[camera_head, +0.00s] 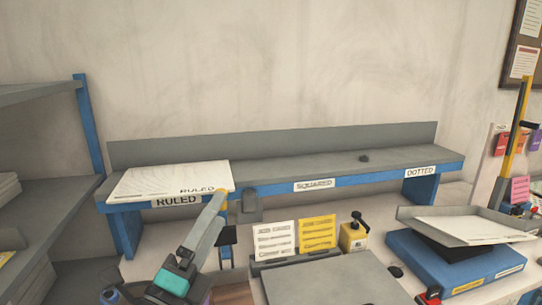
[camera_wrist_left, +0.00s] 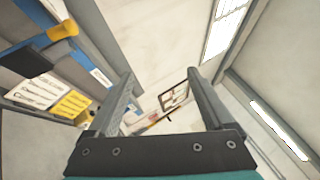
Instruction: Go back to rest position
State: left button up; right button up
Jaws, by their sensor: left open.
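My left gripper (camera_head: 212,212) reaches up from the lower left in the head view, with its tips in front of the right end of the RULED section. In the left wrist view the left gripper (camera_wrist_left: 160,78) has its two fingers wide apart with nothing between them. A white stack of paper labelled RULED (camera_head: 165,181) lies on the left end of the grey shelf (camera_head: 290,169). My right gripper is in neither view.
The shelf also carries SQUARED (camera_head: 314,185) and DOTTED (camera_head: 420,172) labels and a small dark object (camera_head: 364,158). White (camera_head: 274,242) and yellow (camera_head: 317,234) cards stand below it. A grey tray with paper (camera_head: 425,216) sits on a blue box (camera_head: 405,248) at the right.

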pick_arm(q)
jog(key=s+a+f+n+g+y, duration=0.2)
jog(key=a+f+n+g+y, duration=0.15)
jog(key=f+n, duration=0.45)
jog(key=s+a+f+n+g+y, duration=0.1)
jog(key=a+f+n+g+y, duration=0.2)
jog(key=a+f+n+y, duration=0.35)
jog(key=s+d+f+n+g+h, duration=0.25)
jog(key=s+f+n+g, duration=0.8)
jog(key=s+f, duration=0.85)
jog(key=s+f+m+g+b, duration=0.1)
jog(key=s+f+b, duration=0.1)
jog(key=f, duration=1.1)
jog(key=s+f+g+b, duration=0.1)
jog(key=s+f+b, duration=0.15)
jog(key=f, duration=1.05)
jog(key=s+a+f+g+b, duration=0.1)
jog(key=s+a+f+b, duration=0.1)
jog(key=s+f, duration=1.1)
jog(key=shift+s+a+f+m+b, duration=0.15)
jog(key=shift+s+f+m+b, duration=0.2)
jog(key=shift+f+b, duration=0.7)
